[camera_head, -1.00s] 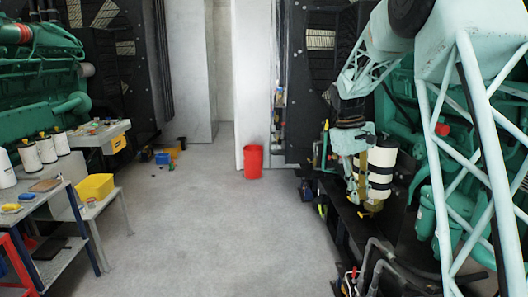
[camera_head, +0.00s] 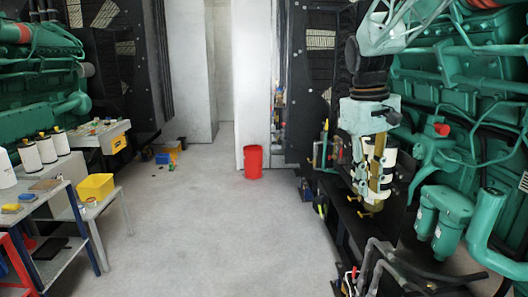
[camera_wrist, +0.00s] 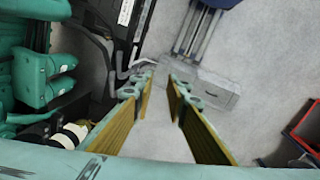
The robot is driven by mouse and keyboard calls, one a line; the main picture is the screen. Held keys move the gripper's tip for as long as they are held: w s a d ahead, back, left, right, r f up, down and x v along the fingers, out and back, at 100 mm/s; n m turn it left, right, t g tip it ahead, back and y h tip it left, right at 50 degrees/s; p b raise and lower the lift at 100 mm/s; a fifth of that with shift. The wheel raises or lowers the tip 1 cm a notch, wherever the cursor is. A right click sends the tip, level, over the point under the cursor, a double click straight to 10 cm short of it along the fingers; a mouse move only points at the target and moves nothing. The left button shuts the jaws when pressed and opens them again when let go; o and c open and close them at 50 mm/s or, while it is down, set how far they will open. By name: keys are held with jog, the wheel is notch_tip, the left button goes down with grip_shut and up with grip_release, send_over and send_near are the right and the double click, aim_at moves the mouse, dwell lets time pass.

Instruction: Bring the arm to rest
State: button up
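My gripper (camera_head: 374,196) hangs pointing down from my arm at the right of the head view, in front of the right green engine (camera_head: 455,75). In the wrist view my gripper (camera_wrist: 162,79) shows two fingers with yellow inner faces, spread apart. Only grey floor shows between them, so it is open and empty. White cylinders with black bands (camera_head: 390,158) stand close behind or beside it in the head view. The wrist view shows such a cylinder (camera_wrist: 68,136) at lower left, outside the fingers.
Green canisters (camera_head: 450,225) and a dark ledge with hoses (camera_head: 372,262) lie right of and below the gripper. A red bucket (camera_head: 253,161) stands on the floor. At left are a bench with white filters (camera_head: 47,149) and a yellow bin (camera_head: 95,187). The central floor is clear.

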jog(key=s+a+r+m+t, duration=0.1)
jog(key=s+a+r, duration=0.15)
jog(key=s, duration=0.75)
jog(key=s+a+r+t, duration=0.1)
jog(key=s+a+r, duration=0.15)
jog(key=s, duration=0.65)
jog(key=s+a+f+m+t, duration=0.1)
jog(key=s+f, duration=0.1)
jog(key=s, duration=0.8)
jog(key=s+a+f+m+y, duration=0.1)
jog(key=s+f, duration=0.1)
jog(key=s, duration=0.8)
jog(key=shift+t+y, duration=0.3)
jog(key=shift+t, duration=0.1)
jog(key=shift+w+r, duration=0.1)
